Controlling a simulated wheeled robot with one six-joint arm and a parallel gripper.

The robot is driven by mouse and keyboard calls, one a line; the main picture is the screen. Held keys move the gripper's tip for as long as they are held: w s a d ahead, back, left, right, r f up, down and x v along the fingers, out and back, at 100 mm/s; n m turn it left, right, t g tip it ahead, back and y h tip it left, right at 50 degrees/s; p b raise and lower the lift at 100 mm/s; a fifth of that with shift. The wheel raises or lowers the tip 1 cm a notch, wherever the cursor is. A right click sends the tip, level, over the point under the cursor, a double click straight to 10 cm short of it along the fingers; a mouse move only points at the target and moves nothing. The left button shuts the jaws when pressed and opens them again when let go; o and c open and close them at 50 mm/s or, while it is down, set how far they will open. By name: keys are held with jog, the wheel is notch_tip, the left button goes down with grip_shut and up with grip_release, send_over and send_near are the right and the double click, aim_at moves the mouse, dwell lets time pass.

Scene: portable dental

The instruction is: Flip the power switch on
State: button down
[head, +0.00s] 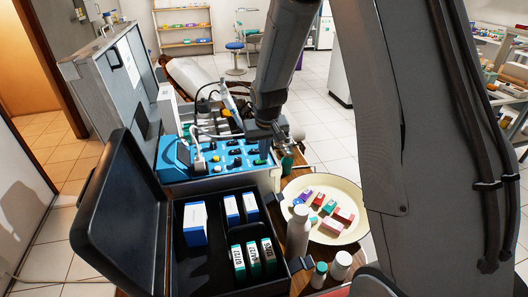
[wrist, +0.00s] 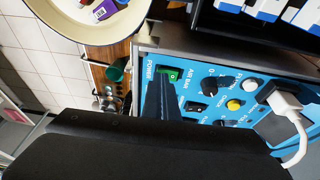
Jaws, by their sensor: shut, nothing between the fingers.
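The blue control panel (head: 205,172) of the dental unit faces up in the head view, with several dark knobs and switches. In the wrist view the blue panel (wrist: 215,82) carries the label POWER beside a green rocker switch (wrist: 172,75). My gripper (head: 284,139) is over the right end of the panel in the head view. In the wrist view the dark fingers of my gripper (wrist: 157,84) are shut and empty, with the tip right beside the green switch and partly covering it. I cannot tell whether they touch, or which way the rocker is tilted.
A white plug (wrist: 285,102) with a cable sits in the panel. An open black case (head: 183,260) with boxes stands in front of the unit. A cream round tray (head: 350,236) with small coloured boxes and several bottles (head: 298,232) lie to the right.

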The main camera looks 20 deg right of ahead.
jog(key=shift+d+f, duration=0.1)
jog(key=shift+f, duration=0.15)
jog(key=shift+a, duration=0.25)
dwell(0.3)
jog(key=shift+a+r, duration=0.15)
jog(key=shift+a, duration=0.45)
jog(key=shift+r, duration=0.1)
